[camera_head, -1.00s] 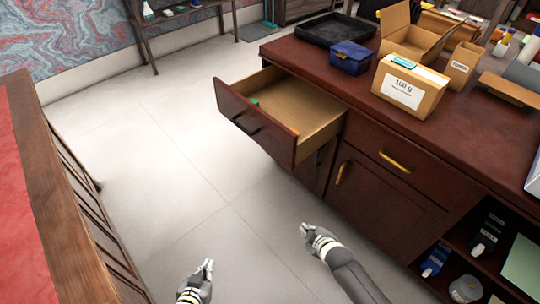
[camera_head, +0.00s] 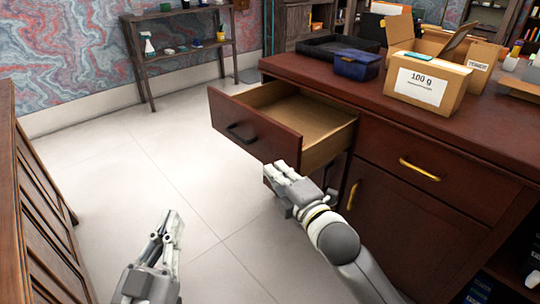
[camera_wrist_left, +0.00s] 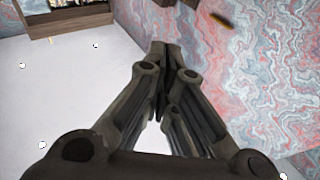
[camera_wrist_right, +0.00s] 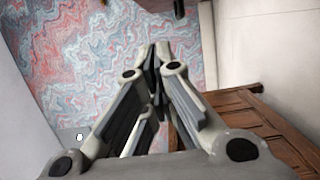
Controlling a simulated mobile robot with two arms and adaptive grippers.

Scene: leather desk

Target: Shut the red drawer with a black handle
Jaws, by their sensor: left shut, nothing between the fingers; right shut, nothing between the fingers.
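The red-brown drawer (camera_head: 255,120) stands pulled out of the desk in the head view. Its black handle (camera_head: 240,134) is on the front panel, facing left. My right gripper (camera_head: 275,170) is shut and empty, just below the near lower corner of the drawer front; I cannot tell whether it touches. My left gripper (camera_head: 172,222) is shut and empty over the floor, left of and nearer than the drawer. The shut fingers also show in the left wrist view (camera_wrist_left: 164,50) and the right wrist view (camera_wrist_right: 154,52). Neither wrist view clearly shows the drawer.
The desk (camera_head: 400,130) carries a blue box (camera_head: 356,62), a black tray (camera_head: 330,47) and cardboard boxes (camera_head: 428,85). A drawer with a yellow handle (camera_head: 420,169) is shut. Wooden furniture (camera_head: 30,210) stands at left. The floor between is clear.

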